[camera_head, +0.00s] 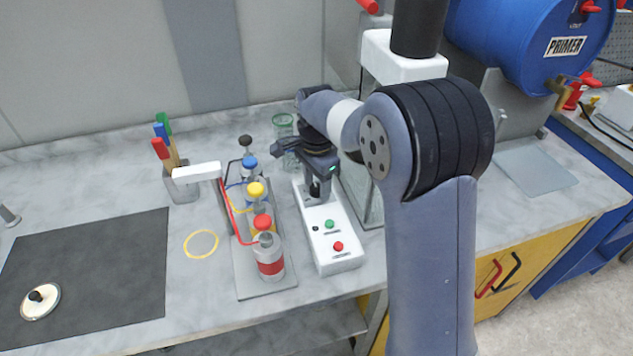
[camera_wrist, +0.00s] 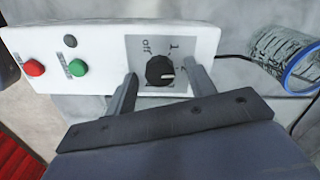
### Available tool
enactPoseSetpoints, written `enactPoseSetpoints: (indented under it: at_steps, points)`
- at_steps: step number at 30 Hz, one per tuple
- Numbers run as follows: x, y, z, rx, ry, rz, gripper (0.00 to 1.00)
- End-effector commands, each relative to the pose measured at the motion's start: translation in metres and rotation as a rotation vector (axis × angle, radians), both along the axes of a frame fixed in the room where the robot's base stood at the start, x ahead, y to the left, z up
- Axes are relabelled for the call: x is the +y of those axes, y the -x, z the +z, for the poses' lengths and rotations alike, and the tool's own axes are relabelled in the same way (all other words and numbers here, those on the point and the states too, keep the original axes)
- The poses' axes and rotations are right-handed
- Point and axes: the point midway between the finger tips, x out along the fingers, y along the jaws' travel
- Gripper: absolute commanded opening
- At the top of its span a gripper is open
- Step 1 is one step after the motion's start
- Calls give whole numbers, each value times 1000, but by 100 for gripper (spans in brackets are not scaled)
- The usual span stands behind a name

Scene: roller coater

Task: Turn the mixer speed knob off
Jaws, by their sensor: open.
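The white control box (camera_head: 338,252) stands on the counter, with the mixer speed knob (camera_wrist: 160,70) on its grey dial plate. The knob is round and black. Its white pointer mark lies toward the right in the wrist view, away from the "off" label at the plate's upper left. My gripper (camera_wrist: 161,71) is open, with one finger on each side of the knob. Gaps show between the fingers and the knob in that view. In the head view my gripper (camera_head: 316,190) points down at the box's far end and mostly hides the knob.
The box also bears a green button (camera_head: 329,224) and a red button (camera_head: 338,246). A rack of capped bottles (camera_head: 268,257) stands close on its left. A glass beaker (camera_wrist: 285,55) is near the knob end. A dark mat (camera_head: 90,265) lies at far left.

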Motion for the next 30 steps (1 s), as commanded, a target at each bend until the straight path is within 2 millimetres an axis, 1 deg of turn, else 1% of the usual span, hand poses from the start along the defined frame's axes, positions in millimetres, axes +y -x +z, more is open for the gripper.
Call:
enactPoseSetpoints:
  at_steps: [7,24,30]
  points:
    - [0,0,-1,0,0,0,52]
    - [0,0,-1,0,0,0,8]
    - [0,0,0,0,0,14,8]
